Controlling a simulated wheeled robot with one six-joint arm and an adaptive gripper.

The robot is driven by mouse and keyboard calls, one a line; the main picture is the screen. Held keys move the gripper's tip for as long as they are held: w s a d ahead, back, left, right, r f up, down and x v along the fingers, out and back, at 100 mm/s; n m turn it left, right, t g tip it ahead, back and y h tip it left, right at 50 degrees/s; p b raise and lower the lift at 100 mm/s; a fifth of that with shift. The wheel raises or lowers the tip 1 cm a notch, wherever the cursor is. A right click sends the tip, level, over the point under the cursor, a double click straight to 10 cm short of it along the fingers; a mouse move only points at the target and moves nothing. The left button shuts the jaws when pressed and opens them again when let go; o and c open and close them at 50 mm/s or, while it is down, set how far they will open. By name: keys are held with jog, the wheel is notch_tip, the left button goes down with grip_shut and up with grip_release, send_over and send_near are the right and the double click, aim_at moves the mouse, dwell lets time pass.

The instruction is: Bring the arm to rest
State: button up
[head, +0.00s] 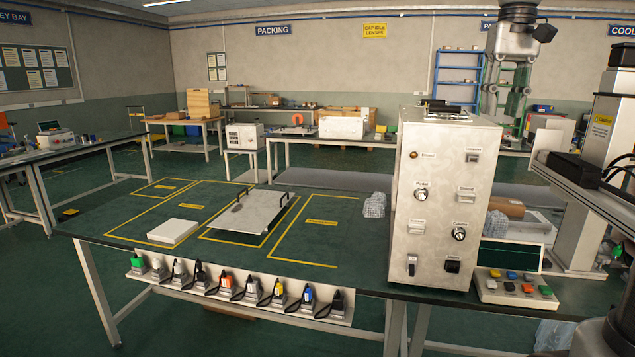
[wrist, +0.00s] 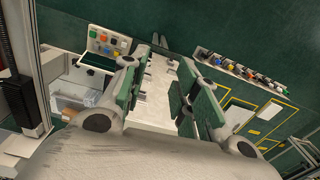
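My gripper (head: 502,98) hangs fingers down at the upper right of the head view, with a gap between its green-padded fingers. In the wrist view my gripper (wrist: 160,85) is open, and nothing is held between the fingers. The pale control cabinet (head: 444,210) stands upright on the dark green bench (head: 330,215), and the gripper shows above and to its right. The cabinet also lies behind the gap between the fingers in the wrist view (wrist: 157,106). My gripper appears apart from the cabinet; how far above it is, I cannot tell.
A button panel (head: 516,288) with a screen sits right of the cabinet. A metal plate with handles (head: 250,210) and a white slab (head: 173,231) lie on the bench. A blue shelf (head: 458,75) stands behind.

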jog(key=s+f+n+t, duration=0.2)
jog(key=s+f+t, duration=0.2)
jog(key=s+f, duration=1.5)
jog(key=shift+a+f, duration=0.45)
jog(key=shift+f, duration=0.05)
